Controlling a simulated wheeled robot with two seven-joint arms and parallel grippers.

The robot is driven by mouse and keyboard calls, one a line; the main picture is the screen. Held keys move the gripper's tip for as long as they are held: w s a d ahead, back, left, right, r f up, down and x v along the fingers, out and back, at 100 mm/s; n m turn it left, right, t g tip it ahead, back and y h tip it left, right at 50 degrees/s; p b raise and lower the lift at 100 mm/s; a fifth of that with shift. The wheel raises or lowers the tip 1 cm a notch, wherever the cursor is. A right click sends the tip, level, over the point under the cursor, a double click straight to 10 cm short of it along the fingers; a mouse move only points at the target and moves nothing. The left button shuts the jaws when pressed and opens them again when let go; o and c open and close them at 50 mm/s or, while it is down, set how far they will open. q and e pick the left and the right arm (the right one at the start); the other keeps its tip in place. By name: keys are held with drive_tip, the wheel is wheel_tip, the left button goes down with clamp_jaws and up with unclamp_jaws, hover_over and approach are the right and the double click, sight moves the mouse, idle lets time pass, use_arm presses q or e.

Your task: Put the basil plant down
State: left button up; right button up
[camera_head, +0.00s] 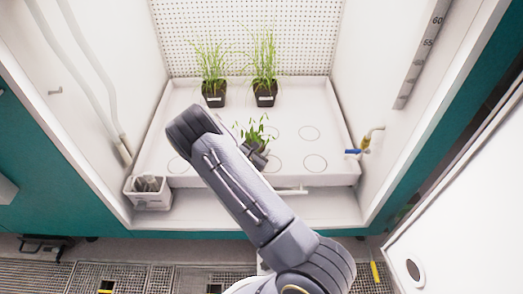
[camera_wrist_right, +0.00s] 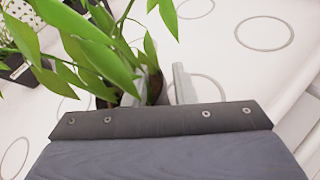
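The basil plant (camera_head: 252,129), a leafy green plant in a dark pot, is over the front middle of the white tray (camera_head: 200,142). Its pot is partly hidden by my right arm and looks tilted in the head view. In the right wrist view the basil's broad leaves (camera_wrist_right: 85,55) fill the left, with part of the dark pot (camera_wrist_right: 156,88) below them. A pale finger of my right gripper (camera_wrist_right: 183,85) is close along the pot's right side. The other finger is not clear, so grip and contact cannot be told. My left gripper is out of view.
Two grassy plants in dark pots, left (camera_head: 214,98) and right (camera_head: 265,98), stand at the tray's back. Several ringed spots around the basil are bare. A small white bin (camera_head: 151,199) is at front left. A blue-handled tap (camera_head: 354,152) is on the right wall.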

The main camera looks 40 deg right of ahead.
drive_tip(key=shift+r, duration=0.1)
drive_tip(key=shift+a+r, duration=0.15)
drive_tip(key=shift+a, duration=0.1)
drive_tip(key=p+v, duration=0.4)
drive_tip(key=v, duration=0.7)
drive_tip(key=s+r+m+g+y, duration=0.6)
drive_tip(key=s+r+m, duration=0.3)
drive_tip(key=s+m, duration=0.25)
drive_tip(key=s+a+r+m+t+y, duration=0.7)
drive_tip(key=s+a+r+m+y, duration=0.2)
drive_tip(key=s+a+r, duration=0.3)
drive_tip(key=a+r+y, duration=0.1)
drive_tip(key=a+r, duration=0.2)
drive_tip(key=shift+s+a+r+y, duration=0.2)
drive_tip(key=shift+a+r+y, duration=0.1)
drive_tip(key=shift+a+y, duration=0.1)
